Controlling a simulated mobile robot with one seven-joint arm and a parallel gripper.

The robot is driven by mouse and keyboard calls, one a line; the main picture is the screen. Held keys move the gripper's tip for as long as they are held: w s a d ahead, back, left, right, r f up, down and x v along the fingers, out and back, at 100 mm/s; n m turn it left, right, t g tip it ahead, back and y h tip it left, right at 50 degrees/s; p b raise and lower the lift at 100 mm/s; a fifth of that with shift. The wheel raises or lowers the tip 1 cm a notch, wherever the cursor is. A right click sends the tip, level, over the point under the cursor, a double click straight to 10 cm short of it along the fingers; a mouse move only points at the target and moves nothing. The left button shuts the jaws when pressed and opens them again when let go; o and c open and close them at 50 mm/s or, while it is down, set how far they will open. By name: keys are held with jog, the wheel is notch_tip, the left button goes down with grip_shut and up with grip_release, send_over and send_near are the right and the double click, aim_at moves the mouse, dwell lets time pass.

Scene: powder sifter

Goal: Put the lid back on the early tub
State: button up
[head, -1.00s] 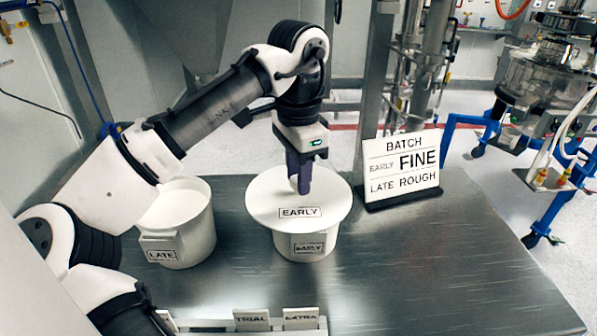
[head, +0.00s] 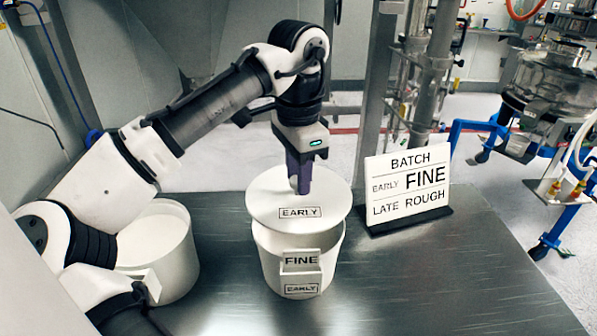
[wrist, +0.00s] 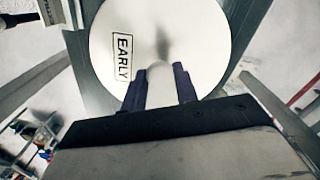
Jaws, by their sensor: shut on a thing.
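My gripper (head: 302,186) is shut on the upright handle (wrist: 160,84) of a round white lid marked EARLY (head: 275,198). The lid fills the upper middle of the wrist view (wrist: 190,35). The white early tub (head: 272,262) stands on the metal table, with a FINE card (head: 301,260) in its front pocket above an EARLY label. In the head view the lid overlaps the rear of the tub, with the tub's front wall and front rim showing below it. The lid hides most of the opening. I cannot tell the exact gap between lid and rim.
A second white tub (head: 178,250) stands at left, open and partly hidden by my arm. A sign (head: 407,187) reading BATCH, EARLY FINE, LATE ROUGH stands behind right. The table (head: 440,280) is clear at front right. A grey post (head: 375,90) rises behind.

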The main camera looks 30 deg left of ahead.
aim_at(298, 198)
notch_tip(298, 198, down, 4)
jog(key=b, duration=0.3)
jog(key=shift+r, duration=0.2)
jog(key=shift+f, duration=0.85)
jog(key=shift+f+p, duration=0.15)
jog(key=shift+p, duration=0.8)
dwell(1.7)
jog(key=o, duration=1)
jog(key=shift+o, duration=0.7)
jog(key=o, duration=0.4)
